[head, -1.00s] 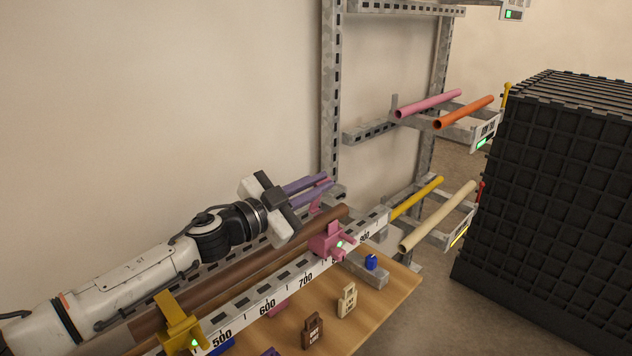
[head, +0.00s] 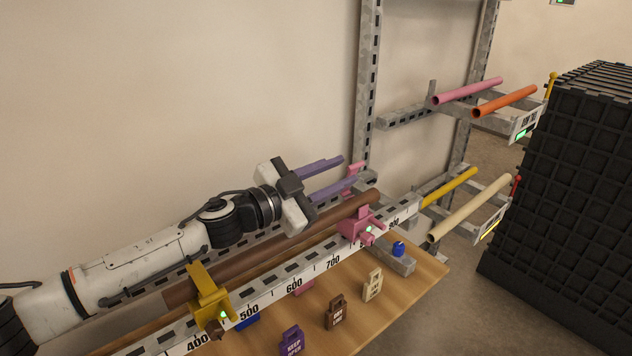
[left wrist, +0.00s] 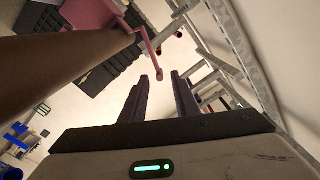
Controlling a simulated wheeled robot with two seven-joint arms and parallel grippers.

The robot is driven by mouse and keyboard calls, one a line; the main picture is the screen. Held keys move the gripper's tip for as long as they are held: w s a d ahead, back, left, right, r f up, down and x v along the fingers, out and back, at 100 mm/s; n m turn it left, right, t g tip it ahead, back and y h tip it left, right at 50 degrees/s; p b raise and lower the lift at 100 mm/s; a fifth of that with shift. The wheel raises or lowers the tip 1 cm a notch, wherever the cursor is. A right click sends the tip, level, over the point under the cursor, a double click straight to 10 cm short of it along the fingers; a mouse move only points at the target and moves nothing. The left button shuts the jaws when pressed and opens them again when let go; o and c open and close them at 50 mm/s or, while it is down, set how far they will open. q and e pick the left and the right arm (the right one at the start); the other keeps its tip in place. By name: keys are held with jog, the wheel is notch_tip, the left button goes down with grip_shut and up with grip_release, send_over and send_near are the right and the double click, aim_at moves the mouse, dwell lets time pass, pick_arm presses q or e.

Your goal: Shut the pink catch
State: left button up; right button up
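The pink catch (head: 358,226) sits on the white numbered rail, near the far end of the brown pipe (head: 335,212). A pink upright part (head: 353,180) of it stands up behind the pipe. In the left wrist view its thin pink arm (left wrist: 142,42) ends in a round tip just ahead of my fingertips, and I see no pink arm lying over the pipe. My left gripper (head: 349,169) has purple fingers, spread apart with nothing between them. It is above and behind the pipe, close to the upright pink part; contact cannot be told. My right gripper is out of view.
A yellow catch (head: 207,298) is nearer on the rail (head: 273,292). A rack (head: 368,90) with coloured pipes stands behind; a black crate stack (head: 565,180) is at right.

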pick_arm(q)
jog(key=v, duration=0.7)
jog(key=shift+d, duration=0.1)
jog(key=shift+c, duration=0.4)
